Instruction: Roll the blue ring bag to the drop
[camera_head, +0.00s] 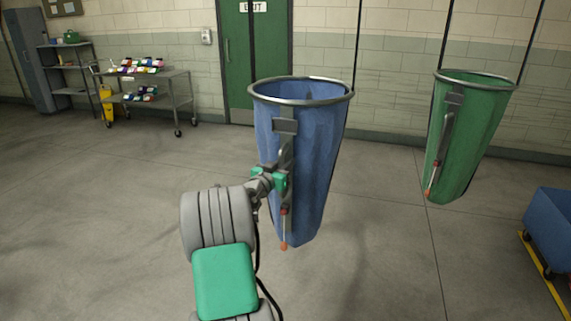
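The blue ring bag (327,135) hangs in the middle of the view, a tall sack tapering downward from a round metal ring (301,91). Dark straps run up from its ring out of view. A grey plate and a long upright handle (288,150) are on its near side, with a red and orange end (284,238) low down. My gripper (271,178), with green fingers, is at this handle, close against the bag's near left side. The fingertips overlap the handle, and I cannot tell whether they are closed on it.
A green ring bag (478,130) hangs at the right. A blue cart (553,228) stands at the right edge beside a yellow floor line. A metal cart (150,99) and shelf (70,72) stand at the back left. The floor at left is clear. A green door (236,60) is behind.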

